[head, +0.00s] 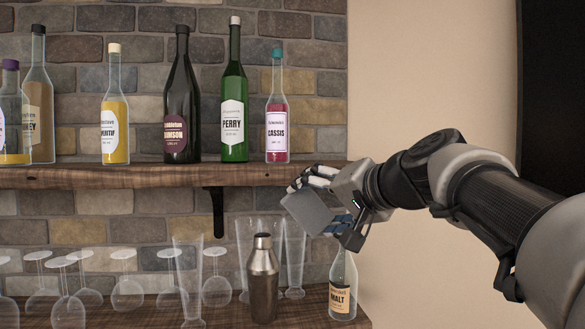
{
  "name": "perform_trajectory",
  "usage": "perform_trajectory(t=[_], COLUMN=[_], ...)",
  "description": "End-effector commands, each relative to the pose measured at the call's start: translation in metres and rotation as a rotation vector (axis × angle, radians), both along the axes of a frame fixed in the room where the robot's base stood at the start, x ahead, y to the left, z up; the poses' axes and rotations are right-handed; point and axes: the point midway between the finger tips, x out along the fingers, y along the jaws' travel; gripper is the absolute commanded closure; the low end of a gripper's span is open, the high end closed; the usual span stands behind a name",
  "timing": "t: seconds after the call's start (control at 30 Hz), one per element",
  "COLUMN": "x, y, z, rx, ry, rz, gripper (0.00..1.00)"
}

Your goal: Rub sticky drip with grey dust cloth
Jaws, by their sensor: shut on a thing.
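My gripper (335,203) is in the head view at the right end of the upper shelf, just below and in front of its edge. It is shut on the grey dust cloth (307,212), which shows as a flat grey patch at the fingers' left side. The cloth hangs above the lower shelf, in front of the tall clear glasses. I cannot tell whether it touches anything. I cannot make out a sticky drip; it may be hidden behind the cloth or gripper, or too small to see.
The upper wooden shelf (130,177) holds several bottles, with the pink cassis bottle (277,125) nearest my gripper. Below, a steel shaker (263,280), a malt bottle (342,290) and several clear glasses stand close together. The plain wall (430,80) on the right is clear.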

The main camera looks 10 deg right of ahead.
Motion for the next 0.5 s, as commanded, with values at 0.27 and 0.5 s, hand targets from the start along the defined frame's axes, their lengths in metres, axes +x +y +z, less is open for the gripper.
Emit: perform_trajectory(t=[0.27, 0.5], x=[-0.012, 0.005], y=[-0.006, -0.006], z=[0.054, 0.056], rx=[0.0, 0.002], ry=[-0.075, -0.075], rz=[-0.044, -0.044], gripper=[0.4, 0.4])
